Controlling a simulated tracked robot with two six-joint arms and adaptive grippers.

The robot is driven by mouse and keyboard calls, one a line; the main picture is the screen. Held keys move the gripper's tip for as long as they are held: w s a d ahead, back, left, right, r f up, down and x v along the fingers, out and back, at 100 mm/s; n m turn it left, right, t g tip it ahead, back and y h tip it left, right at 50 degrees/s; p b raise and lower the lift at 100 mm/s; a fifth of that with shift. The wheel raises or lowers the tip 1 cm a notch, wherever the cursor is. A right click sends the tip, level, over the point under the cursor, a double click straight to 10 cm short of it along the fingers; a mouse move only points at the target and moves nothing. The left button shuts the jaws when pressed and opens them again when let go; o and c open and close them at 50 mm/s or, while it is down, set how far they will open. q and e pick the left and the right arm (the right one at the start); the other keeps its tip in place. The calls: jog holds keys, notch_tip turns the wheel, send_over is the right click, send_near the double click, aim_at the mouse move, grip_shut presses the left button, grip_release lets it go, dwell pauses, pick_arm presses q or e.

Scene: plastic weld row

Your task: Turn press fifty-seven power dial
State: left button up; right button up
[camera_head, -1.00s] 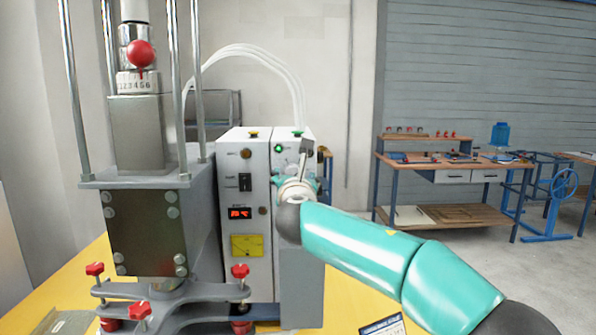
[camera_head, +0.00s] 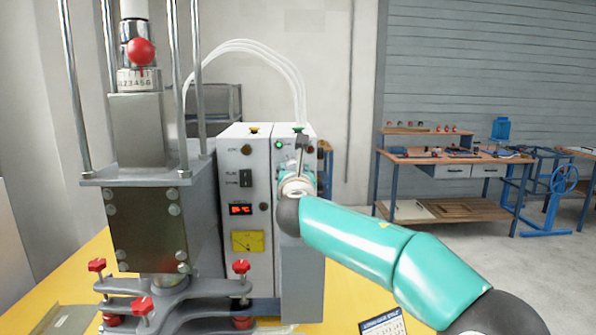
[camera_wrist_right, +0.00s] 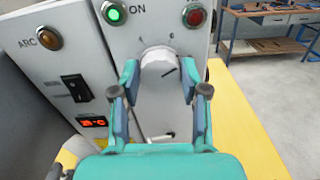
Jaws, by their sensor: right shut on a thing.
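The press's control box (camera_head: 238,287) stands on the yellow table, behind and right of the press column. Its white power dial (camera_wrist_right: 157,61) shows in the right wrist view, below the lit green ON lamp (camera_wrist_right: 116,15) and a red lamp (camera_wrist_right: 195,17). A dark mark on the dial points to the lower right. My right gripper (camera_wrist_right: 160,76) has its two teal fingers on either side of the dial, shut on it. In the head view my right gripper (camera_head: 298,168) is at the box's right panel and hides most of the dial. My left gripper is not in view.
The press (camera_head: 147,230) with its steel posts and red knobs (camera_head: 141,52) stands close on the left. The box also has a black switch (camera_head: 245,178), a red display (camera_head: 241,209) and a yellow meter (camera_head: 247,241). A workbench (camera_head: 450,160) stands far right.

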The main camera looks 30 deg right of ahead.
jog(key=shift+n, duration=0.7)
jog(key=o, duration=1.1)
jog(key=shift+s, duration=0.15)
jog(key=v, duration=1)
jog(key=shift+s+a, duration=0.15)
jog(key=shift+s, duration=0.05)
jog(key=shift+s+a, duration=0.3)
jog(key=shift+s, duration=0.25)
